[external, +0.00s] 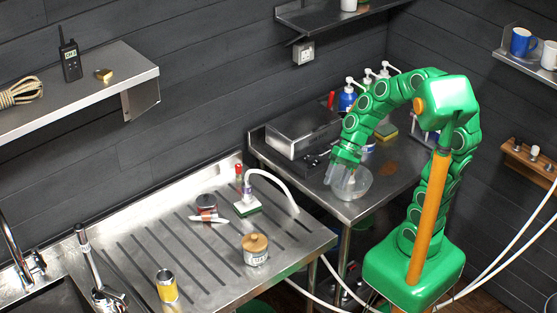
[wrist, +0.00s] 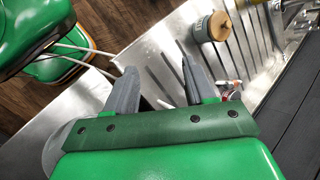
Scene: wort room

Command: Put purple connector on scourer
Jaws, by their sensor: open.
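The purple connector (external: 247,192) is at the end of a white curved hose on the steel drainboard. It appears upright, with its lower end on the white-topped, green-bottomed scourer (external: 249,210); exact contact is too small to tell. My gripper (external: 345,183) is to the right of both, pointing down above the neighbouring steel counter, by a clear bowl. In the wrist view its two grey fingers (wrist: 163,90) are spread with nothing between them. The connector and scourer cannot be made out clearly in the wrist view.
A wooden-lidded jar (external: 255,251) stands in front of the scourer and shows in the wrist view (wrist: 212,27). A clear bowl (external: 352,187) and pump bottles stand on the right counter.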

